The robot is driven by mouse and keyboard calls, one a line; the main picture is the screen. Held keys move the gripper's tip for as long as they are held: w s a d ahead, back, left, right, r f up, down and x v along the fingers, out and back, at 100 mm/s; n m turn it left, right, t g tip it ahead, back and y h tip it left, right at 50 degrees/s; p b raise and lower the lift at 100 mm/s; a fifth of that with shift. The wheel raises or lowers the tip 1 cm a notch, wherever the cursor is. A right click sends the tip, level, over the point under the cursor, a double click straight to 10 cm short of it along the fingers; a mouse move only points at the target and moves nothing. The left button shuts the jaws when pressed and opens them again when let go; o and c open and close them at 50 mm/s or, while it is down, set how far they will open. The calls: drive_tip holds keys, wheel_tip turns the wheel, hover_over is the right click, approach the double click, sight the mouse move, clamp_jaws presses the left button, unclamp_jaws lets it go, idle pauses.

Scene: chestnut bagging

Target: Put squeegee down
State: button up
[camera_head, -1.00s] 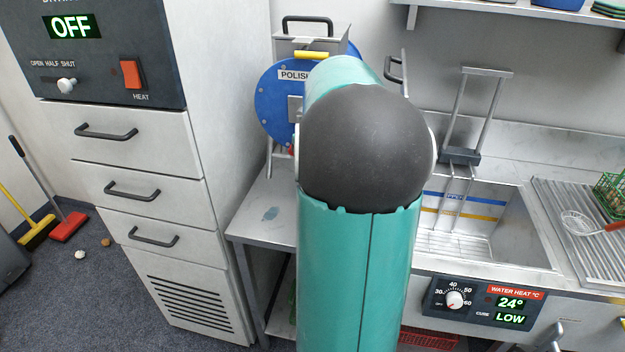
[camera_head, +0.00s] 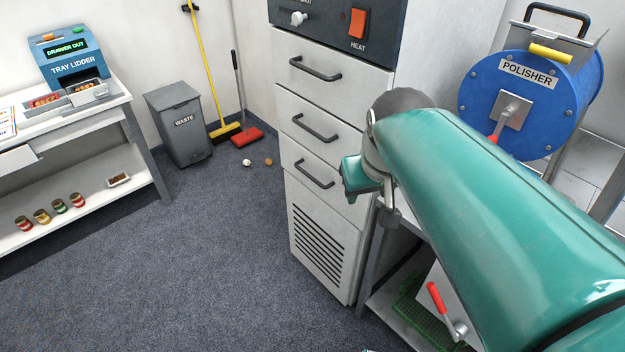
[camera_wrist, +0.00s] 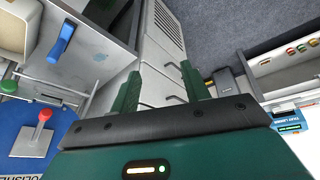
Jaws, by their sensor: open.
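My gripper (camera_wrist: 160,72) is open, with its two green fingers apart and nothing between them in the wrist view. In the head view a small green part of its end (camera_head: 356,176) shows beside the drawer cabinet; its fingertips cannot be made out there. I cannot make out a squeegee for certain. Two long-handled floor tools stand in the far corner: one with a yellow pole and yellow head (camera_head: 224,131), one with a dark pole and red head (camera_head: 247,137). Which of them, if either, is a squeegee is unclear. My gripper is well apart from both.
The drawer cabinet (camera_head: 325,165) stands close to my arm. The blue polisher (camera_head: 530,120) is at right. A waste bin (camera_head: 180,128) and the tray lidder's table (camera_head: 70,195) are at left.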

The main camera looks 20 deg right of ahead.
drive_tip(key=s+a+f+n+t+y, duration=0.1)
drive_tip(key=s+a+f, duration=0.1)
drive_tip(key=s+a, duration=0.3)
drive_tip(key=a, duration=0.2)
drive_tip(key=shift+s+a, duration=0.15)
drive_tip(key=shift+a, duration=0.25)
drive_tip(key=shift+o, duration=0.4)
